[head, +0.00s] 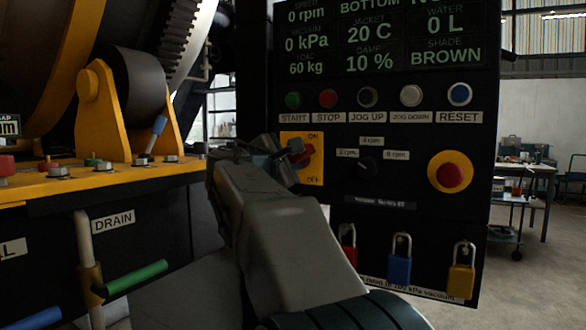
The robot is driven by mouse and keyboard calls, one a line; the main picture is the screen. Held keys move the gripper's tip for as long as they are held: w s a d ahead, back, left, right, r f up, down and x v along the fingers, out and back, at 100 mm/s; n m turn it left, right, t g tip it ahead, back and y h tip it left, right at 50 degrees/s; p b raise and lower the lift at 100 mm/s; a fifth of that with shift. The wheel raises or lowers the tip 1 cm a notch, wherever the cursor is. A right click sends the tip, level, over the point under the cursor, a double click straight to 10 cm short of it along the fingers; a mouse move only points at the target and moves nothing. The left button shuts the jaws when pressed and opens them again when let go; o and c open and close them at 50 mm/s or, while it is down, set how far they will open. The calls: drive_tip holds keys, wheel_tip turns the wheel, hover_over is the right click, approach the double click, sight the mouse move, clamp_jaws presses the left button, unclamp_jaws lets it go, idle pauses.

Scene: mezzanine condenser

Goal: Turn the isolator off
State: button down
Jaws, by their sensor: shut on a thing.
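The isolator is a red rotary handle (307,157) on a yellow plate (315,179) marked ON at the top and OFF at the bottom. It sits at the left side of the black control panel in the head view. My gripper (291,156) reaches up from below and is shut on the red handle. The fingers hide the handle's left part, so its exact angle is hard to tell. My arm covers the plate's lower left.
Above are the buttons, with START (293,100) nearest. A speed knob (368,168) and a red emergency stop (450,176) lie to the right. Padlocks, including a blue one (400,268), hang below. A yellow ledge (110,183) with a blue-tipped lever (158,126) stands left.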

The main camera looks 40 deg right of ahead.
drive_tip(key=m+b, duration=0.4)
drive_tip(key=shift+f+m, duration=0.2)
drive_tip(key=shift+m, duration=0.1)
drive_tip(key=m+b, duration=0.2)
drive_tip(key=m, duration=0.1)
drive_tip(key=shift+m+b, duration=0.35)
drive_tip(key=shift+m, duration=0.05)
drive_tip(key=m+b, duration=0.2)
drive_tip(key=m, duration=0.1)
drive_tip(key=shift+r, duration=0.1)
drive_tip(key=shift+r+m+b, duration=0.1)
drive_tip(key=shift+m+b, duration=0.95)
drive_tip(key=shift+m, duration=0.95)
drive_tip(key=c, duration=1.2)
unclamp_jaws()
drive_tip(key=shift+c, duration=0.2)
drive_tip(key=shift+r, duration=0.1)
